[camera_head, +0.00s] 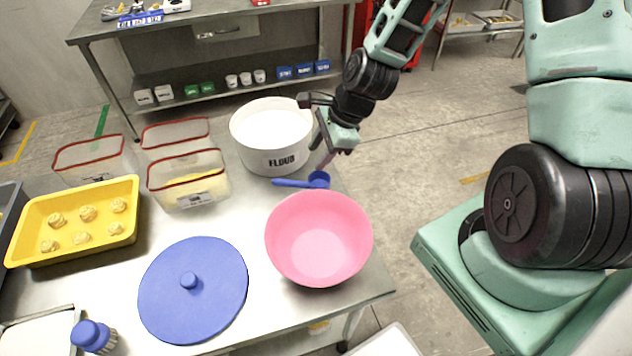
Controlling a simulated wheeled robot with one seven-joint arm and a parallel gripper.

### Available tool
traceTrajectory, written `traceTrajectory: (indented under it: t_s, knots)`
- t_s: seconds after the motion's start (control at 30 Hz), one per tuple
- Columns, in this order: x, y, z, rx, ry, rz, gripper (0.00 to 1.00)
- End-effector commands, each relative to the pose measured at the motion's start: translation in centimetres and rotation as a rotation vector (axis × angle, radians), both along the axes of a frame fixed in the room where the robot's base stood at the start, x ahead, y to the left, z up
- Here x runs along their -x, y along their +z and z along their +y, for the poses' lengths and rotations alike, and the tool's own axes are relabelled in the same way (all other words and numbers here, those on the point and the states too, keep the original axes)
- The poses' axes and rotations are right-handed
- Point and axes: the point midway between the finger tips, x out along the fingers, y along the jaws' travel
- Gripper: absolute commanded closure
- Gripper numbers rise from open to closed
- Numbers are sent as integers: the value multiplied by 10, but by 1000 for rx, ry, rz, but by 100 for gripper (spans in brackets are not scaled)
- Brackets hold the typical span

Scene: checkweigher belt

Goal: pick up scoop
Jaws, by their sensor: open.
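A blue scoop (292,183) lies on the metal table between the white flour tub (272,160) and the pink bowl (318,237). Its round cup is at the right end and its handle points left. My gripper (322,160) is open just above the scoop's cup, beside the right side of the flour tub. The fingers are small in the picture and partly hidden by the gripper body, so I cannot tell whether they touch the scoop.
A blue round lid (193,290) lies at the front. A yellow tray (72,255) with several dough pieces stands left, with red-rimmed clear containers (187,180) behind it. A shelved bench (215,37) is at the back.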

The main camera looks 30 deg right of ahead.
Motion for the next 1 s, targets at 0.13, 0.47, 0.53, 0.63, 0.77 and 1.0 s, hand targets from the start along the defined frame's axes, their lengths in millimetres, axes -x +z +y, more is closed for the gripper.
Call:
traceTrajectory:
  t_s: [0.13,0.47,0.53,0.63,0.77,1.0]
  knots:
    - [-5,-23,10,-2,5,3,59]
    - [-17,-67,26,1,6,1,59]
    - [-18,-73,28,1,6,1,59]
    - [-20,-76,28,2,4,0,59]
    - [-22,-82,32,1,5,2,59]
    - [-30,-108,42,1,6,2,59]
